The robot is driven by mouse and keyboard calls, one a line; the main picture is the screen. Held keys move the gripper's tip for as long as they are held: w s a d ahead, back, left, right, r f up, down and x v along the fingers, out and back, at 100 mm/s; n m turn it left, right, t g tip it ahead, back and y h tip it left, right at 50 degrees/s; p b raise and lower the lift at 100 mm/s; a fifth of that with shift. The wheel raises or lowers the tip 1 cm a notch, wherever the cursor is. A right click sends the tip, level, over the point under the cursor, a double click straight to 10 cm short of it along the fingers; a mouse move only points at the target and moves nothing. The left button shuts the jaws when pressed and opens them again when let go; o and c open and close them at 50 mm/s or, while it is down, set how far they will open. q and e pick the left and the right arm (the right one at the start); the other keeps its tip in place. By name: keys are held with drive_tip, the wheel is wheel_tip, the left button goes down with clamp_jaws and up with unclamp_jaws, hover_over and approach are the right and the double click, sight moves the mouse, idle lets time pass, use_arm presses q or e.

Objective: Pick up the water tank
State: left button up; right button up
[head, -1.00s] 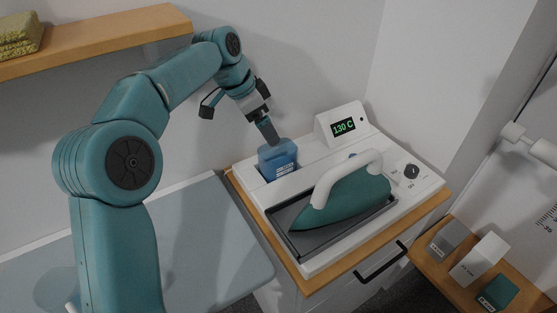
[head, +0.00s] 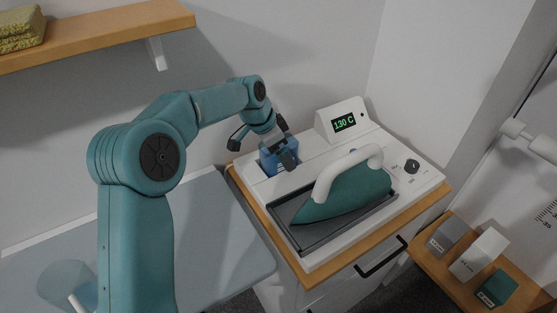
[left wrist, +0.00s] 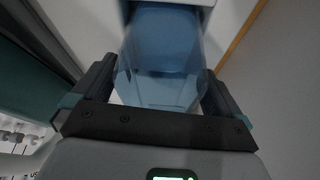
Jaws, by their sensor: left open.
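The blue translucent water tank (head: 270,162) sits in its slot at the left end of the white ironing station (head: 330,255). My left gripper (head: 284,155) is lowered over the tank in the head view and hides part of it. In the left wrist view the tank (left wrist: 160,62) is between the two dark fingers of my left gripper (left wrist: 158,98), which are open on either side of it. I cannot tell whether either finger touches the tank. My right gripper is not in view.
A teal iron (head: 345,195) with a white handle rests on the station's dark tray, close to the tank. A display reading 130 C (head: 343,124) stands behind. A wooden shelf (head: 100,35) is at upper left. Small blocks sit on a low wooden shelf (head: 440,262) at right.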

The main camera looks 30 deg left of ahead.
use_arm(q)
drive_tip(key=shift+s, duration=0.15)
drive_tip(key=shift+c, duration=0.3)
drive_tip(key=c, duration=1)
drive_tip(key=shift+c, duration=0.4)
drive_tip(key=shift+r, duration=0.15)
